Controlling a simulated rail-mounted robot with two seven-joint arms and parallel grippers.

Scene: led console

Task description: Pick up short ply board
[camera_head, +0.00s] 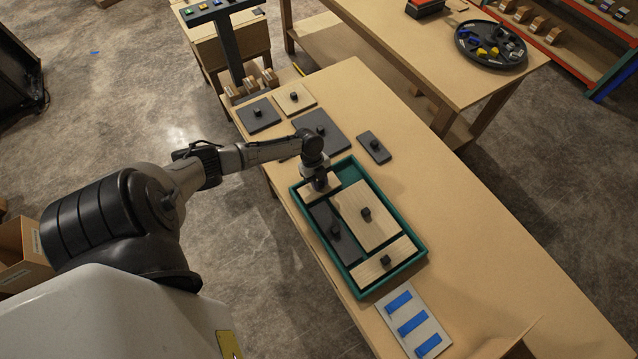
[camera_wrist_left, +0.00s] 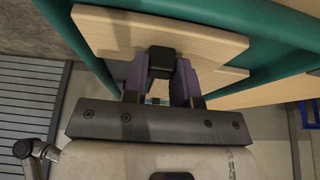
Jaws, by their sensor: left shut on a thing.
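The short ply board (camera_head: 333,190) is a small pale wood board at the far-left end of the green tray (camera_head: 424,250). My left gripper (camera_head: 319,182) is over it, shut on its black knob and covering part of the board. In the left wrist view the purple fingers (camera_wrist_left: 162,80) are closed on both sides of the black knob (camera_wrist_left: 162,60), with the pale board (camera_wrist_left: 115,30) behind. I cannot tell whether the board is clear of the tray floor. My right gripper is not in view.
The tray also holds a large ply board (camera_head: 362,230), a narrow dark board (camera_head: 345,247) and another ply board (camera_head: 370,272). Dark boards (camera_head: 322,124) and a small pale board (camera_head: 303,92) lie beyond it. A white panel with blue strips (camera_head: 412,322) lies in front.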

